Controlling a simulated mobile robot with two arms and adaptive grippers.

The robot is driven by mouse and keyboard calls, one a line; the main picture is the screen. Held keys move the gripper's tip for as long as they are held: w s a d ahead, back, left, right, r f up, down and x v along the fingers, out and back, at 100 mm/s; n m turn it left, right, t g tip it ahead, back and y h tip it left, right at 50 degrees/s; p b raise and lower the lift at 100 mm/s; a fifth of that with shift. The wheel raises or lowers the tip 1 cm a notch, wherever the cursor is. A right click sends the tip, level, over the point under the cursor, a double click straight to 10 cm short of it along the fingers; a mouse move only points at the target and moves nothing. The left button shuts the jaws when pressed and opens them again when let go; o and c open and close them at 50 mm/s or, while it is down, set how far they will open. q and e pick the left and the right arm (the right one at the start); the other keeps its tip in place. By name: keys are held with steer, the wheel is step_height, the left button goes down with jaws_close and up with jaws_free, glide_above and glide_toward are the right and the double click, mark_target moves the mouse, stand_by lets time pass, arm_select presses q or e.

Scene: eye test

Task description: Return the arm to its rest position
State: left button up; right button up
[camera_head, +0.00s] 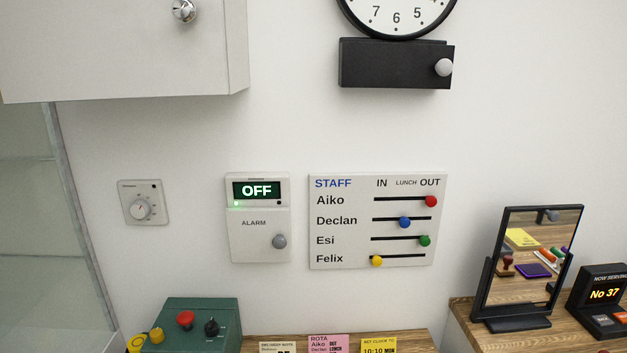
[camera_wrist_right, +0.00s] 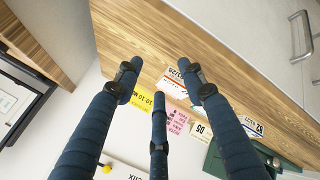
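My right gripper (camera_wrist_right: 159,76) shows in the right wrist view. Its three dark blue fingers are spread apart, with nothing between them. The fingers appear in front of a wooden counter (camera_wrist_right: 142,28) and several paper notes; from this view I cannot tell how far off the counter is, or whether they touch anything. Neither arm and neither gripper shows in the head view. My left gripper is in no view.
On the wall are a staff board (camera_head: 340,262), an alarm panel (camera_head: 254,222) reading OFF, a dial (camera_head: 140,208), a clock (camera_head: 400,15) above a black box (camera_head: 385,65), and a cabinet (camera_head: 120,60). Below stand a green box (camera_head: 215,320), a mirror (camera_head: 484,285) and a number display (camera_head: 600,295).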

steer(key=s+f+m+g+y, duration=0.1)
steer(key=s+f+m+g, duration=0.1)
steer(key=s+m, duration=0.4)
steer(key=s+f+m+g, duration=0.3)
steer(key=s+m, duration=0.1)
steer(key=s, duration=0.5)
step_height(320, 180, down, 23)
steer(key=s+d+f+g, duration=0.2)
steer(key=s+f, duration=1.6)
steer(key=s, duration=0.1)
steer(key=shift+d+f+n, duration=0.15)
steer(key=shift+d+n, duration=0.1)
steer(key=shift+n, duration=0.05)
